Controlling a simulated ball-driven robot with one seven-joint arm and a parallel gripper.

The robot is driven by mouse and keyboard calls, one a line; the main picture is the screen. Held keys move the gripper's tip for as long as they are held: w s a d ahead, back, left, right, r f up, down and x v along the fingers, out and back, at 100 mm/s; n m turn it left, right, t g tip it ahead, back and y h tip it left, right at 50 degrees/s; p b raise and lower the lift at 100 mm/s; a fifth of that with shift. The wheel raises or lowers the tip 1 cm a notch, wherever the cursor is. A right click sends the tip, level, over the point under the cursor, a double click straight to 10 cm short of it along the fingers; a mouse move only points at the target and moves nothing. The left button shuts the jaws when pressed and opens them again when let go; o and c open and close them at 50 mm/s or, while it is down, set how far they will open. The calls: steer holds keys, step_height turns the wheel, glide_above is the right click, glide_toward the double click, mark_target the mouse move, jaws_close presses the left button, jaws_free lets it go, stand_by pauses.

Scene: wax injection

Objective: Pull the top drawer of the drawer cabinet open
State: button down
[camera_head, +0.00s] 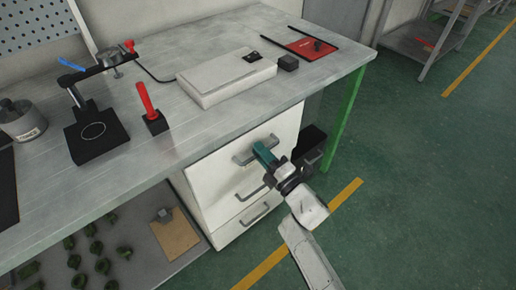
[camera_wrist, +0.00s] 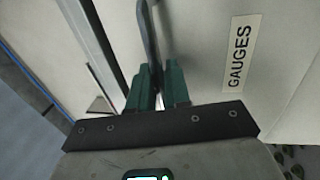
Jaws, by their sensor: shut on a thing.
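The drawer cabinet (camera_head: 207,192) is white and stands under the workbench, with three drawer fronts and grey bar handles. The top drawer (camera_head: 216,173) looks about flush with the fronts below it. Its handle (camera_head: 241,159) is partly hidden by my gripper (camera_head: 264,153). In the wrist view, the green fingers of my gripper (camera_wrist: 158,85) are shut around the handle bar (camera_wrist: 150,35), which runs up between them. A "GAUGES" label (camera_wrist: 240,52) is on the white drawer front beside the handle.
The grey workbench top (camera_head: 180,135) overhangs the cabinet. It carries a white box (camera_head: 226,80), a red-handled tool (camera_head: 146,97) and a red mat (camera_head: 312,47). A dark bin (camera_head: 311,140) is close right of the gripper. Green floor (camera_head: 420,190) is clear at right.

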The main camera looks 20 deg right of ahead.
steer(key=r+p+v, duration=0.1)
steer(key=r+v, duration=0.2)
steer(key=v, duration=1.2)
steer(key=s+r+p+v, duration=0.1)
steer(key=r+p+v, duration=0.1)
steer(key=v, duration=1.3)
steer(key=shift+s+d+r, duration=0.3)
steer(key=shift+s, duration=0.05)
steer(key=c, duration=1.3)
jaws_free()
steer(key=b+v, duration=0.1)
steer(key=v, duration=0.9)
steer(key=shift+s, duration=0.3)
steer(key=shift+d+f, duration=0.1)
steer(key=shift+d, duration=0.05)
